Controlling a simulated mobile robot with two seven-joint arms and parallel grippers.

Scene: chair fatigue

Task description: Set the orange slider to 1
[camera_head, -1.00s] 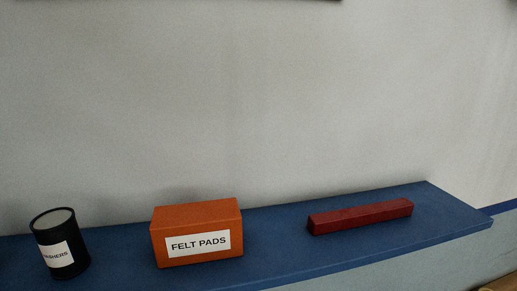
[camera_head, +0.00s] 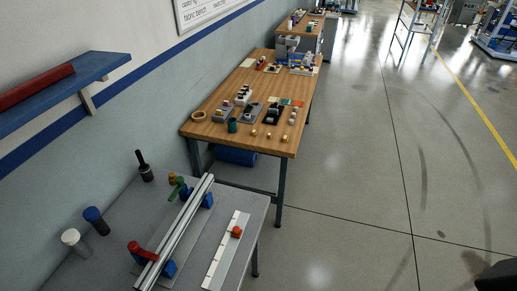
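The orange slider is most likely the small orange-red knob (camera_head: 236,232) on a pale strip (camera_head: 225,255) with tick lines, at the right side of the grey table (camera_head: 258,207). The knob sits toward the far end of the strip. Any numbers on the strip are too small to read. Neither of my grippers shows in the head view.
A metal rail (camera_head: 180,232) with red, blue and green parts lies left of the strip. Several upright handles, one blue (camera_head: 95,219), stand further left. A wooden bench (camera_head: 262,95) with small parts stands beyond. Open floor (camera_head: 345,190) lies to the right.

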